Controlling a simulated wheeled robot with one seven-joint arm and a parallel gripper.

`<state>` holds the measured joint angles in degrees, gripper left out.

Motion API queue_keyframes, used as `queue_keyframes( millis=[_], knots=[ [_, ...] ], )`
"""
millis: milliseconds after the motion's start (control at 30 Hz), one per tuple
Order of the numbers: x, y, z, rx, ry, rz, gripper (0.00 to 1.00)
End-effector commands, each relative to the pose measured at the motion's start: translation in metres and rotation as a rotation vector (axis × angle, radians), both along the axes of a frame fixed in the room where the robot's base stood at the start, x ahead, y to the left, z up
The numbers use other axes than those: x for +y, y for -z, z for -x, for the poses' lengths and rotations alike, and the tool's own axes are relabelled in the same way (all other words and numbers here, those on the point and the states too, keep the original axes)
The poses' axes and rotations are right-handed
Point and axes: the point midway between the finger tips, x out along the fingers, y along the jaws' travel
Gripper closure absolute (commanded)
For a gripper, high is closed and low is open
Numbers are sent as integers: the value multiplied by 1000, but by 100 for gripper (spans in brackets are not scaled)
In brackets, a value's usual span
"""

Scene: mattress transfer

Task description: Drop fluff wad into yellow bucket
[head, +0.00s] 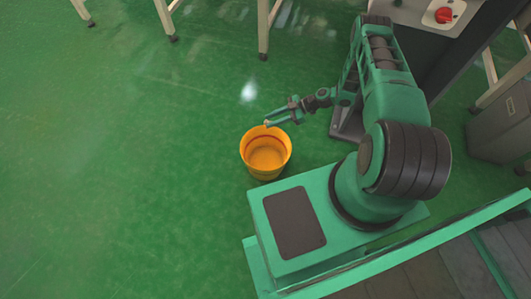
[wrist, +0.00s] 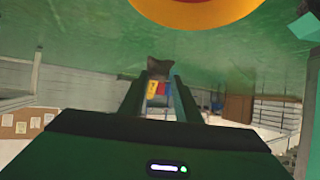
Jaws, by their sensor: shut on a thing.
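The yellow bucket (head: 266,171) stands upright on the green floor, left of my arm in the head view. Part of its rim also shows at the top edge of the wrist view (wrist: 195,12). My gripper (head: 268,123) is at the bucket's far rim in the head view. In the wrist view, my gripper (wrist: 160,75) is shut on a small grey-brown fluff wad (wrist: 160,64) at its fingertips. The wad is too small to make out clearly in the head view. The bucket's inside looks empty from above.
Green floor lies open to the left of the bucket. Pale table legs (head: 264,30) stand at the back. A grey machine with a red knob (head: 444,15) is at the back right, and a grey box (head: 502,120) is at the right.

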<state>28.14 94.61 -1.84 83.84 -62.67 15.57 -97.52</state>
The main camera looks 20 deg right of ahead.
Motion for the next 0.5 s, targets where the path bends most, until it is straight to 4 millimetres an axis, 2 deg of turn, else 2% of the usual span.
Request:
queue_keyframes(
  millis=[33,100,200,500],
  knots=[
    [4,12,11,1,-28,-1,91],
    [7,23,23,1,-59,0,91],
    [9,32,33,0,-83,1,91],
    [8,56,36,-1,-90,0,91]
  ],
)
